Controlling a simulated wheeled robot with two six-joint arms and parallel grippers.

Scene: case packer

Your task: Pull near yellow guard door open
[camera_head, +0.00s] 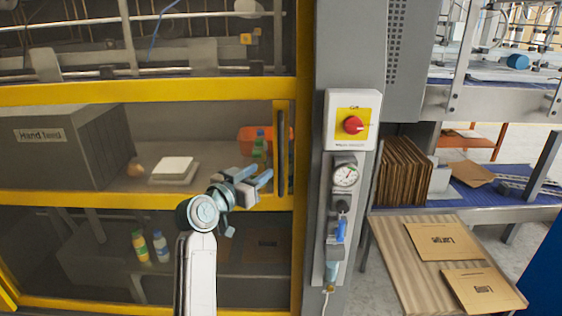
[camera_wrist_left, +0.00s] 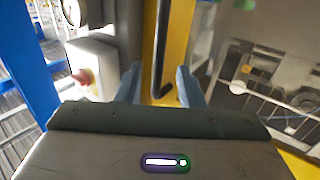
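The near yellow guard door (camera_head: 150,92) has yellow rails and clear panels and looks closed against the grey post. Its dark vertical handle (camera_head: 282,150) is on the yellow upright at the door's right side. My left gripper (camera_head: 262,178) is just left of the handle's lower part. In the left wrist view the blue fingers of the left gripper (camera_wrist_left: 159,84) are spread apart. The black handle (camera_wrist_left: 160,55) runs between them in the picture, with a bent lower end. I cannot tell whether the fingers touch it. The right gripper is out of view.
A switch box with a red knob (camera_head: 353,125) and a gauge (camera_head: 345,175) are on the grey post (camera_head: 345,60) right of the door. Cardboard sheets (camera_head: 440,241) lie on a table at the right. Bottles (camera_head: 160,246) and a grey box (camera_head: 65,150) show behind the door.

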